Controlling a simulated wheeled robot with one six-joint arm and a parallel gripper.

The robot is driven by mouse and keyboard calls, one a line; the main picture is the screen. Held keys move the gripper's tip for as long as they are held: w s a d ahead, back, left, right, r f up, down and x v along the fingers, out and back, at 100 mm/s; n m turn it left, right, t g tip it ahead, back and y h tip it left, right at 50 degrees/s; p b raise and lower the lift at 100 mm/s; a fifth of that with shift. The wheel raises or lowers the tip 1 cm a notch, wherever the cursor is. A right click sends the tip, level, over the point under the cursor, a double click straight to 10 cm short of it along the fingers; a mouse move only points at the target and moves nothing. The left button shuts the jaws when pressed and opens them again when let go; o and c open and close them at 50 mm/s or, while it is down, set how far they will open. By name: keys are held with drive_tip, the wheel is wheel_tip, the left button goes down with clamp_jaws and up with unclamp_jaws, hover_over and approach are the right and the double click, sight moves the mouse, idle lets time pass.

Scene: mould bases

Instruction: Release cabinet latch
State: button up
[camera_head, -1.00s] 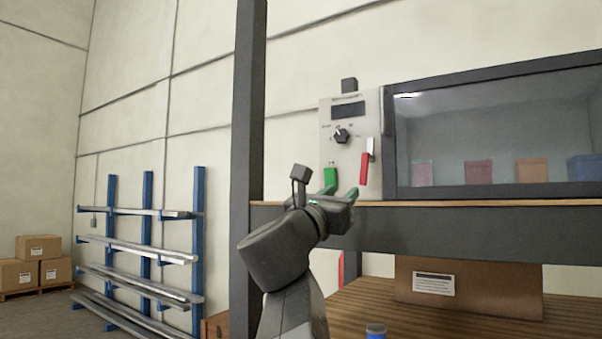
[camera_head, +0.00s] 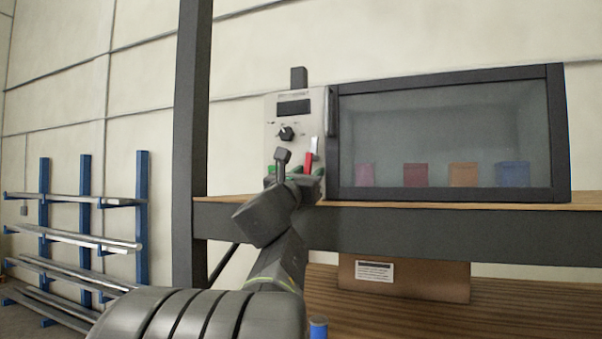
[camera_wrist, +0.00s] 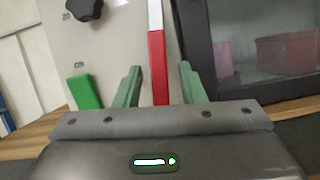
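A lever with a red lower part (camera_head: 308,160) and a white upper part (camera_head: 314,144) is on the light control panel (camera_head: 272,108), just left of the glass-fronted cabinet (camera_head: 450,73). In the wrist view, the red part (camera_wrist: 157,62) stands upright between the two green fingers of my gripper (camera_wrist: 160,72). The fingers are open, with visible gaps on both sides of the red part. My gripper (camera_head: 298,182) is at the panel's lower edge in the head view, partly hidden by my wrist. I cannot tell which part is the latch.
A green block (camera_wrist: 84,92) and a black dial (camera_head: 286,133) are on the panel left of the lever. A shelf edge (camera_head: 400,205) runs below the cabinet. A dark post (camera_head: 190,130) stands to the left. Colored boxes (camera_head: 415,174) are behind the glass.

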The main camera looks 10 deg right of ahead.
clamp_jaws()
drive_tip(key=shift+s+d+f+n+t+b, duration=0.15)
drive_tip(key=shift+n+t+b, duration=0.3)
drive_tip(key=shift+b, duration=0.3)
drive_tip(key=shift+n+y, duration=0.4)
drive_tip(key=shift+n, duration=0.25)
unclamp_jaws()
drive_tip(key=b+v, duration=0.4)
drive_tip(key=v, duration=0.9)
drive_tip(key=shift+s, duration=0.45)
drive_tip(key=shift+w, duration=0.1)
